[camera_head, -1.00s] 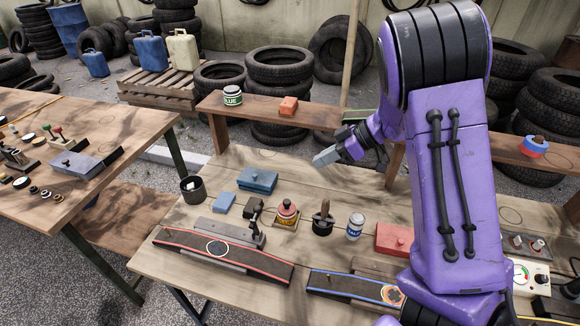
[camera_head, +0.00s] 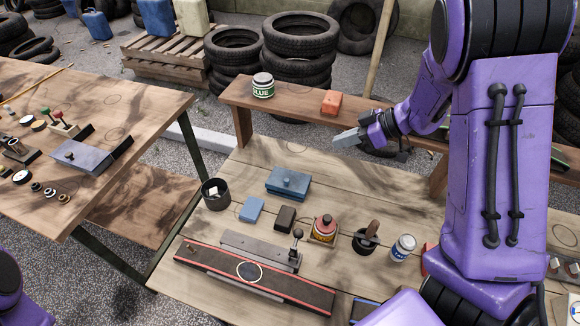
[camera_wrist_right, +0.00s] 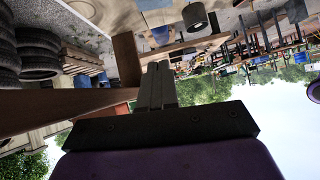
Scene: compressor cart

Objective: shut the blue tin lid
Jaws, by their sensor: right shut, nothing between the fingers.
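The blue tin (camera_head: 288,183) sits on the wooden workbench, with a small knob on its flat blue top. The top looks level, but I cannot tell from here whether the lid is fully down. My right gripper (camera_head: 345,139) is shut and empty. It is held near the bench's far edge, to the right of and beyond the tin, apart from it. Its closed fingers also show in the right wrist view (camera_wrist_right: 157,86). My left gripper is out of view.
A raised shelf (camera_head: 300,105) runs behind, with a glue jar (camera_head: 263,86) and an orange block (camera_head: 331,102).

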